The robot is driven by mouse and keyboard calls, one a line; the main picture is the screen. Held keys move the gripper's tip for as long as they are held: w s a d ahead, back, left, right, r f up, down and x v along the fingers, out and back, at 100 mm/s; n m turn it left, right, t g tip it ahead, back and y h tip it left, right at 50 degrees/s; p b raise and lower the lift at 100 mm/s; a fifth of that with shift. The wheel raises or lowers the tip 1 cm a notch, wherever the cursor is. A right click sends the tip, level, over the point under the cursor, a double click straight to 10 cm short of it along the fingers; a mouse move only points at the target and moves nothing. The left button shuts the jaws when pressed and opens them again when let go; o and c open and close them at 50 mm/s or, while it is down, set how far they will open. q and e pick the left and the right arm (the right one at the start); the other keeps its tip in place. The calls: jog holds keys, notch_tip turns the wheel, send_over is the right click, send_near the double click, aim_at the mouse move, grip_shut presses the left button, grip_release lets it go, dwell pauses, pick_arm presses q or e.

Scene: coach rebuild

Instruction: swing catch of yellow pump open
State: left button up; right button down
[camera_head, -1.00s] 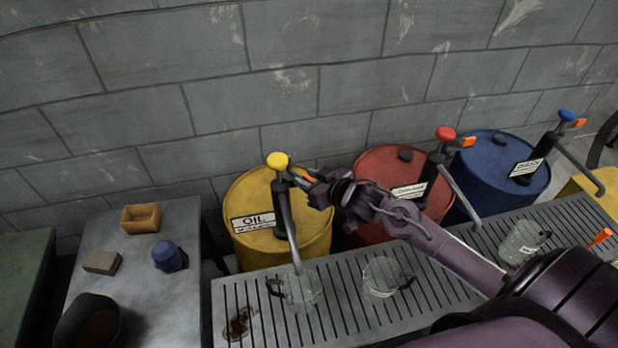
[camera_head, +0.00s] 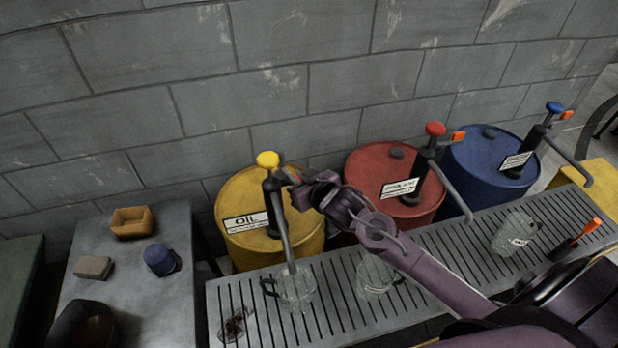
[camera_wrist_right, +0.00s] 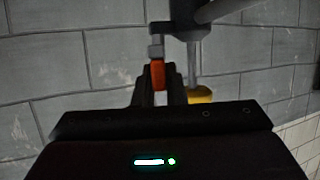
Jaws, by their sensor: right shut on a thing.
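The yellow pump (camera_head: 271,205) has a yellow knob (camera_head: 267,160) and stands upright on the yellow drum labelled OIL (camera_head: 245,242). Its spout slants down to a clear jug (camera_head: 296,290) on the slatted bench. My right gripper (camera_head: 298,182) is at the right side of the pump head, just below the knob. In the right wrist view its fingers are shut on the orange catch (camera_wrist_right: 158,75), beside the pump's rod and yellow knob (camera_wrist_right: 200,95). In the head view the catch is mostly hidden by the fingers. My left gripper is not in view.
A red drum (camera_head: 372,165) and a blue drum (camera_head: 470,160) with similar pumps stand to the right. More clear jugs (camera_head: 375,275) are on the slatted bench (camera_head: 440,270). A grey table at left holds a wooden box (camera_head: 132,222). The block wall is close behind the drums.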

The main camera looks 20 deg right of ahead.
jog(key=c, duration=1.5)
grip_release()
jog(key=shift+b+v, duration=0.75)
jog(key=shift+v, duration=3.15)
